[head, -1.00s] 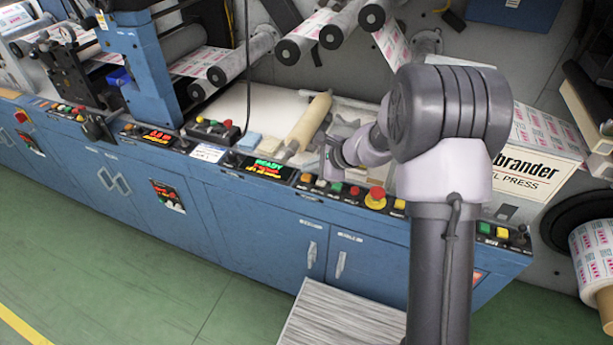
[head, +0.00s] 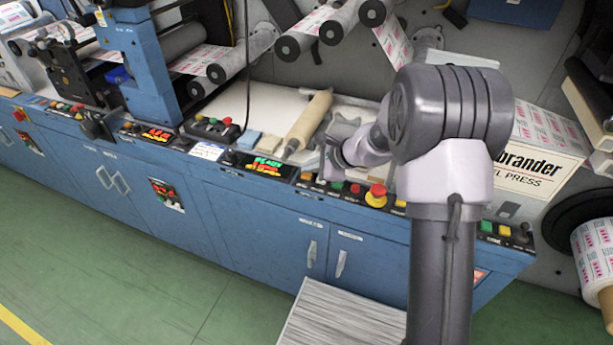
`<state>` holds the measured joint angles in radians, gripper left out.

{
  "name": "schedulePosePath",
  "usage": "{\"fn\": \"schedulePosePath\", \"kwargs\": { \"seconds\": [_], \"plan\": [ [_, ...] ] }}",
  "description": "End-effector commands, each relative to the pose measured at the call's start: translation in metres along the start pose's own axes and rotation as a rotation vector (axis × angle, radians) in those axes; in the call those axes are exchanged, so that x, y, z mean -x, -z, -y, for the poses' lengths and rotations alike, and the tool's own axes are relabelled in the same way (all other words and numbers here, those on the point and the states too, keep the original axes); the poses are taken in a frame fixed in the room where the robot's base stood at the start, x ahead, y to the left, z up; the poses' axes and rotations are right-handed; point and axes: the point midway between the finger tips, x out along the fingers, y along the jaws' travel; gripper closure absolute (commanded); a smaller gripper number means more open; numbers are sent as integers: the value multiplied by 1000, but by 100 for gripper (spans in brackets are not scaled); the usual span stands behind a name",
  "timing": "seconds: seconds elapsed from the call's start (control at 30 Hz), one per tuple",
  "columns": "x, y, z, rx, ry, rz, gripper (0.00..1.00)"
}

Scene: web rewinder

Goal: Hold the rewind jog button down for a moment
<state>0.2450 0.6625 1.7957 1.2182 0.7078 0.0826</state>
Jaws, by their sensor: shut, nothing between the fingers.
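A row of small buttons runs along the front edge of the blue machine's console (head: 232,192). It has an orange button (head: 307,177), a green button (head: 337,186), a red button (head: 355,188) and a yellow button (head: 399,203). Their labels are too small to read, so I cannot tell which one is the rewind jog button. My gripper (head: 322,170) is shut and empty, pointing down just above or behind the row between the orange and green buttons. Whether its tip touches a button cannot be told.
A red mushroom button on a yellow base (head: 376,195) stands right of my gripper. A lit display (head: 267,165) lies left of it. A tan roller (head: 308,121) rests on the white deck behind.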

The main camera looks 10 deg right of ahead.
Motion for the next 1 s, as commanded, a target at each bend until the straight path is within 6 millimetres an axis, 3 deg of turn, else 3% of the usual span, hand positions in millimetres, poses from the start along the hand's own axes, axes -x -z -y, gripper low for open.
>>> {"fn": "schedulePosePath", "kwargs": {
  "seconds": [1.0],
  "plan": [
    [-5, 4, -4, 0, 0, 0, 100]
  ]
}}
